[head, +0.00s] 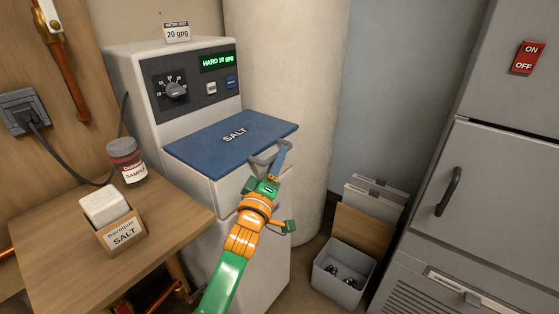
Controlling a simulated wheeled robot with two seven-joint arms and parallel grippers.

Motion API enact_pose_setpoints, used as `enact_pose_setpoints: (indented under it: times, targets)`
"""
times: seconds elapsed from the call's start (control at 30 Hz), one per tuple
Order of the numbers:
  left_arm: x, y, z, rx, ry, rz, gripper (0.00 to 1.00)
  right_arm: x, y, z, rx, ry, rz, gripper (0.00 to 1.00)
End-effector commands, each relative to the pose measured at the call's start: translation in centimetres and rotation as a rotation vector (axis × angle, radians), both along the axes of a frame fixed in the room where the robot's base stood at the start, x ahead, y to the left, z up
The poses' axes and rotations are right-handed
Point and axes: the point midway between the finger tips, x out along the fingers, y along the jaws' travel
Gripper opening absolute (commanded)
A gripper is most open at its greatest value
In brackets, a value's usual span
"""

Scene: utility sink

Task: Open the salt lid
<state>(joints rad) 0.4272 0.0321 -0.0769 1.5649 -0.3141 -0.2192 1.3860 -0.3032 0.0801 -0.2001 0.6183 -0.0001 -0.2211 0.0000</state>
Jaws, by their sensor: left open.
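The salt lid (215,140) is a flat blue panel marked "SALT" on top of a white cabinet and looks shut. A grey bar handle (262,158) sits at its front right edge, with a blue strip beside it. My left gripper (272,185), green and orange, is open just below and in front of the handle. It overlaps the cabinet front in the head view, and I cannot tell whether it touches the handle. My right gripper is not in view.
The cabinet's control panel (195,85) rises behind the lid. A wooden table (65,245) at left holds a salt box (122,234) and a sample jar (126,160). A grey bin (340,280) stands right of the cabinet, and a grey appliance (500,190) farther right.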

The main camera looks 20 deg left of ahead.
Motion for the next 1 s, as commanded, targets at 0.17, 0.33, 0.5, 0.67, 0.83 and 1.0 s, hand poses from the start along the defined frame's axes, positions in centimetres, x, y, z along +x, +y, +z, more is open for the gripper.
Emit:
enact_pose_setpoints:
  times: [0.17, 0.33, 0.5, 0.67, 0.83, 1.0]
  targets:
    - [2.0, 0.0, 0.3, 0.001, 0.001, -0.001, 0.47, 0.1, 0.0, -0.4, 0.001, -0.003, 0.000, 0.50]
    - [2.4, 0.0, 0.4, 0.000, 0.002, -0.001, 0.47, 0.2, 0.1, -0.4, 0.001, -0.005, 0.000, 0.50]
    - [2.4, 0.0, 0.4, 0.001, 0.003, 0.000, 0.39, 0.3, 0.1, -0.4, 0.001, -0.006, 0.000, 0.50]
    - [2.4, 0.0, 0.4, 0.001, 0.003, 0.000, 0.00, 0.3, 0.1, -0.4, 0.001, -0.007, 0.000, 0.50]
    - [2.4, 0.0, 0.4, 0.001, 0.003, 0.000, 0.00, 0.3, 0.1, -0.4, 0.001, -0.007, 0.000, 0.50]
    - [2.4, 0.0, 0.4, 0.001, 0.003, 0.000, 0.00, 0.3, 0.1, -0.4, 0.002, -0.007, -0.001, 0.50]
